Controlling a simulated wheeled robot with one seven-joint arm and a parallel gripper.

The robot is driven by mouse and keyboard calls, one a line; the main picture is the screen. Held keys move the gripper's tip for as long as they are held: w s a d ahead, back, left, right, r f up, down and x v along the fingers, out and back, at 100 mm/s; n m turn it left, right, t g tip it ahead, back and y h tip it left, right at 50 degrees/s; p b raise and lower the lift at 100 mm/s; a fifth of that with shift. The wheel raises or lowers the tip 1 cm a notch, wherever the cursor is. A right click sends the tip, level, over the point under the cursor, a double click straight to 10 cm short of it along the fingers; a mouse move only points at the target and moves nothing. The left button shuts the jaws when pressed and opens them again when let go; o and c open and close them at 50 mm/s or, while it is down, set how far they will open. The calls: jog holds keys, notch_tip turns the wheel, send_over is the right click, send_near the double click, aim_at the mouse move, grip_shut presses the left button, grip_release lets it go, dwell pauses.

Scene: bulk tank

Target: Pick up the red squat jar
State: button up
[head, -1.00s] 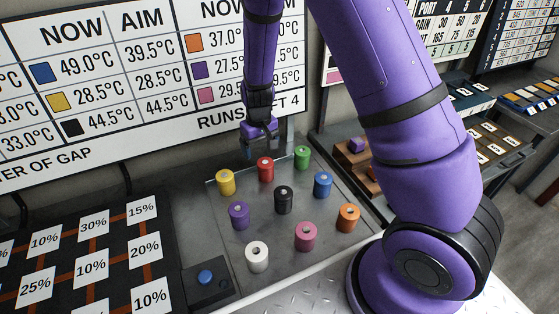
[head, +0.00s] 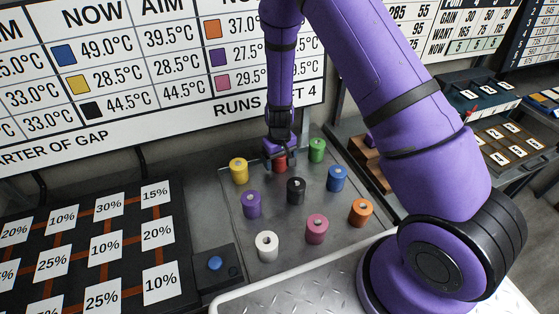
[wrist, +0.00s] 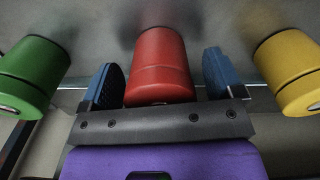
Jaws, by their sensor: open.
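The red squat jar (head: 280,164) stands upright at the back of a grey tray, between the yellow and green jars. My gripper (head: 281,156) is lowered over it from above and hides its top in the head view. In the wrist view the red jar (wrist: 159,66) sits between the two blue finger pads of my gripper (wrist: 163,78). The pads stand one on each side of it, with a visible gap on both sides. The jaws are open and hold nothing.
The yellow jar (head: 239,171) and green jar (head: 317,150) flank the red one. Black (head: 296,190), purple (head: 252,204), blue (head: 336,178), pink (head: 316,229), orange (head: 361,212) and white (head: 266,246) jars stand nearer on the tray (head: 290,262). A blue button box (head: 216,266) is at left.

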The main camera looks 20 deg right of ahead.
jog(key=shift+f, duration=0.5)
jog(key=c, duration=1.1)
jog(key=shift+r, duration=0.15)
